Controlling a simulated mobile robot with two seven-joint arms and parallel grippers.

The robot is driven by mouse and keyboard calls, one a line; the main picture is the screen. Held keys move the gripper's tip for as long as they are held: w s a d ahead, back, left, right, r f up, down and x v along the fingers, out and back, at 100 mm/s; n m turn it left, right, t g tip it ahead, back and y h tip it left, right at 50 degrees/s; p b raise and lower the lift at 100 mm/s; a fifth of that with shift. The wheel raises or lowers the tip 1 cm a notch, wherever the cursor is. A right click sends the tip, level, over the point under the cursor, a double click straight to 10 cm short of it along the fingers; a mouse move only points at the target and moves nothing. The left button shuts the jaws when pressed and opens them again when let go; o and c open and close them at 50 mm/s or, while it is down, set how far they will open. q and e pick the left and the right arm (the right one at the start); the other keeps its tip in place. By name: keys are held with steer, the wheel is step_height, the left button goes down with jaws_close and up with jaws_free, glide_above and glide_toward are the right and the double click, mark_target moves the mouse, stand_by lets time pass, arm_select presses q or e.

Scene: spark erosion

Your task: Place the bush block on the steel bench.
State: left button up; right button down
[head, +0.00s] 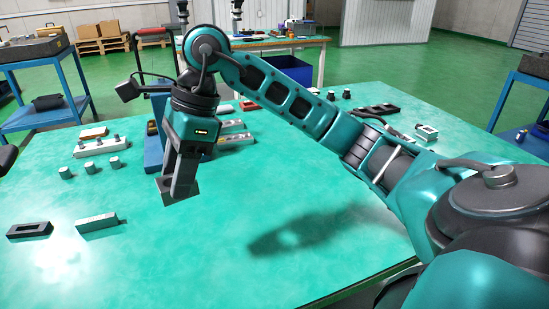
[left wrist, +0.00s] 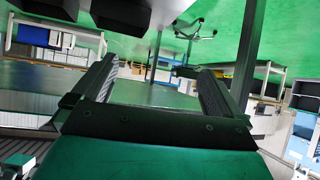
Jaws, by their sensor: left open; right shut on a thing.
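My right gripper (head: 180,192) reaches down over the left half of the green-topped bench (head: 220,270), the large bench in front of me. It is shut on a small dark grey block (head: 164,188), which looks to be the bush block; the fingers hide part of it. Whether the block touches the bench top is hard to tell. My left gripper (left wrist: 158,88) shows only in the left wrist view, with its two fingers wide apart and nothing between them.
A black slotted block (head: 30,230) and a pale grey bar (head: 97,222) lie at the left. Small round pegs (head: 90,167) and a white rack (head: 101,147) stand behind them. A blue fixture (head: 153,150) is behind my right gripper. The front middle of the bench is clear.

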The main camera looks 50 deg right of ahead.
steer(key=shift+s+d+r+m+t+b, duration=0.1)
steer(key=shift+d+r+m+t+b, duration=0.1)
steer(key=shift+r+m, duration=0.3)
steer(key=shift+s+d+r+m+t+b, duration=0.15)
steer(key=shift+r+m+t, duration=0.1)
steer(key=shift+m, duration=0.35)
step_height(320, 180, down, 15)
steer(key=b, duration=0.2)
steer(key=shift+a+r+b, duration=0.1)
steer(key=shift+b, duration=0.3)
steer(key=shift+f+b, duration=0.45)
steer(key=shift+f, duration=2.15)
steer(key=shift+f, duration=0.1)
steer(key=c, duration=0.5)
jaws_free()
steer(key=shift+r, duration=0.25)
steer(key=p+v, duration=0.1)
steer(key=v, duration=1)
steer(key=shift+r+p, duration=0.4)
